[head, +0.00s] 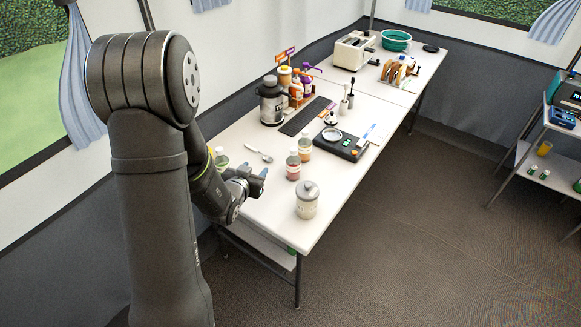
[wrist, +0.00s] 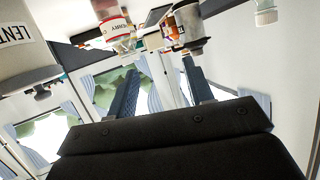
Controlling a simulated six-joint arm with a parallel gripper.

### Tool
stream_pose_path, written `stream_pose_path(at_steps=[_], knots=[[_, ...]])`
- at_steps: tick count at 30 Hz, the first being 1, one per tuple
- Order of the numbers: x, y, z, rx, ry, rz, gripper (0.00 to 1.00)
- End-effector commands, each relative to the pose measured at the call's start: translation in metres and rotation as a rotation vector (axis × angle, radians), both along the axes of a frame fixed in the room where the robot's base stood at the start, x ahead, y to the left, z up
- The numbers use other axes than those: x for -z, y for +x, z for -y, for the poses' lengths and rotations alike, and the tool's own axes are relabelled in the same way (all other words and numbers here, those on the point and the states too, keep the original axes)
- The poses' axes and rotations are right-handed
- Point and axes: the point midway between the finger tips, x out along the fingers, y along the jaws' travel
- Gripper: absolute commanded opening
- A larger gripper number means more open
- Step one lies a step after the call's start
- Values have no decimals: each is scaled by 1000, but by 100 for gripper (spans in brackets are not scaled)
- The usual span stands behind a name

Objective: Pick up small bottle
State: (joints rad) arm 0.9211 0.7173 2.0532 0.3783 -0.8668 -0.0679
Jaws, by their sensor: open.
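Small bottles with pale caps stand on the white table (head: 272,219): a red-filled bottle (head: 293,167), an amber one (head: 305,150) just behind it, and a pale green one (head: 221,160) partly hidden by my arm. I cannot tell which one the task means. My gripper (head: 262,176) is low over the near part of the table, between the green and red bottles, touching neither. In the wrist view the fingers (wrist: 160,75) are apart with nothing between them. That view is upside down and shows the red-labelled bottle (wrist: 117,32) beyond the fingers and another small bottle (wrist: 265,13) at top right.
A lidded jar (head: 307,203) stands near the table's front edge, and a spoon (head: 258,153) lies behind my gripper. The right table edge drops to open floor.

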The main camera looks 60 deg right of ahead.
Motion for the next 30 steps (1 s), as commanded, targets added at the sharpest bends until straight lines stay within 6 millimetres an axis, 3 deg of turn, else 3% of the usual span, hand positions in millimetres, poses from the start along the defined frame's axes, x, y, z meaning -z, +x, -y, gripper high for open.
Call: stream_pose_path(at_steps=[1, 3, 7, 11, 21, 30], knots=[[-2, -22, 7, 48, -24, -16, 47], [-6, -42, 13, 92, -49, -36, 47], [-7, -56, 20, 127, -71, -55, 47], [-1, -54, 39, 129, -73, -56, 47], [21, -39, 107, 128, -72, -55, 47], [28, -33, 133, 125, -71, -55, 47]])
